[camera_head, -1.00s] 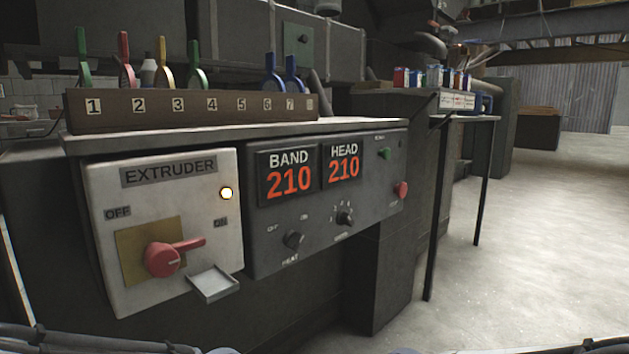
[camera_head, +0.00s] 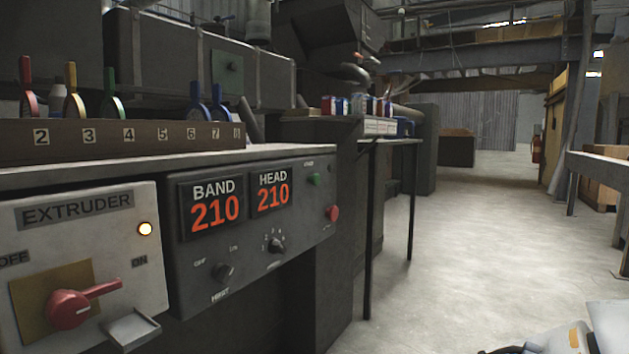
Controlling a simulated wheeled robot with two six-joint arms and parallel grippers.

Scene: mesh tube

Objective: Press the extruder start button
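The dark grey control panel (camera_head: 185,270) is on the machine front at left centre. A small green button (camera_head: 314,180) is at its upper right, with a red button (camera_head: 332,213) below it. The labels by these buttons are too small to read. Two displays, BAND (camera_head: 215,208) and HEAD (camera_head: 271,193), both read 210. Neither of my grippers is in view.
A numbered rack (camera_head: 110,140) with coloured-handled tools stands on the machine top. A thin-legged side table (camera_head: 390,142) is beyond the panel. Open concrete floor (camera_head: 470,250) lies to the right. A white and black part at the lower right corner seems to be my arm.

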